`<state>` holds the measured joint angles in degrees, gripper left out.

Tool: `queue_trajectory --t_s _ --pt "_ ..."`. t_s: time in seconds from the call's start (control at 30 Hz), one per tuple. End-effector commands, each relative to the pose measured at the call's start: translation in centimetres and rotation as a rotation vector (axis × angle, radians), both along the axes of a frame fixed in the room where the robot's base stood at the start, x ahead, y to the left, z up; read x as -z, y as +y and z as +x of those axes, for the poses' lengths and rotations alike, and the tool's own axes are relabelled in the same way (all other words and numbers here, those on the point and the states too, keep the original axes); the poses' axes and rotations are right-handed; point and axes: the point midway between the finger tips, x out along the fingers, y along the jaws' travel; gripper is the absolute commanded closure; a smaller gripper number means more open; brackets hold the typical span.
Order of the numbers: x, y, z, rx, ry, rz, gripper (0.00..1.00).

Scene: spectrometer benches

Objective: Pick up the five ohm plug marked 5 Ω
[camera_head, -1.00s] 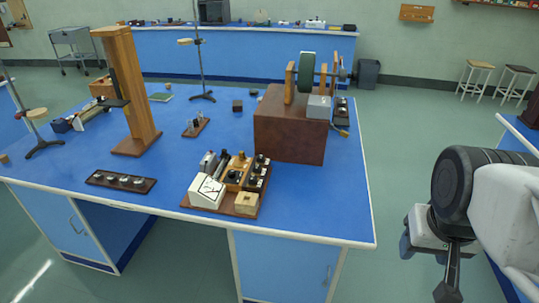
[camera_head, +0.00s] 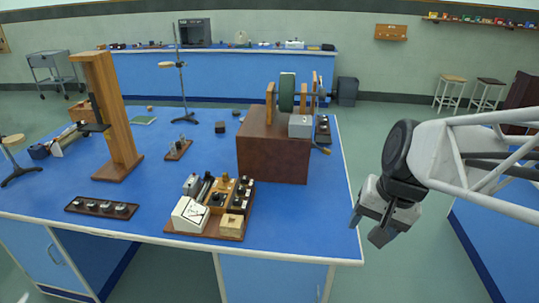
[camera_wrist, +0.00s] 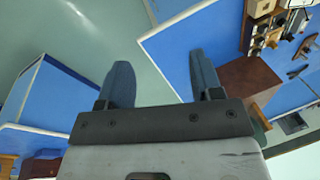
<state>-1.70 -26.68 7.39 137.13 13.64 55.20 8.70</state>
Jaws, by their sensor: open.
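The plug marked 5 Ω cannot be picked out, as markings are too small to read. A dark wooden strip (camera_head: 73,205) with several round metal-topped pieces lies near the front left edge of the blue bench. A brown tray (camera_head: 187,231) at the front middle holds a white meter (camera_head: 190,214), small dark-topped boxes and a pale wooden block (camera_head: 231,223). My gripper (camera_head: 366,229) hangs right of the bench's right edge, apart from these things. In the wrist view my gripper (camera_wrist: 160,75) has its fingers spread with nothing between them; the tray's items show at upper right.
A large brown box (camera_head: 272,160) carrying a wheel apparatus stands right of centre on the bench. A tall wooden stand (camera_head: 112,120) rises at the left. Bare blue top (camera_head: 300,220) lies between tray and right edge. Another bench is at far right.

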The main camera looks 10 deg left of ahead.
Motion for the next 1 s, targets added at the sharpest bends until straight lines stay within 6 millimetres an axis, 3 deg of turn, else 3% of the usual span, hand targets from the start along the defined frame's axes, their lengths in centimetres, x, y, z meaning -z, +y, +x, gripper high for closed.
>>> queue_trajectory --t_s 0.5,1.0 --pt "1.9 6.8 10.8 0.251 0.196 0.263 0.40" --pt "6.0 13.7 21.2 0.510 0.418 0.482 0.40"
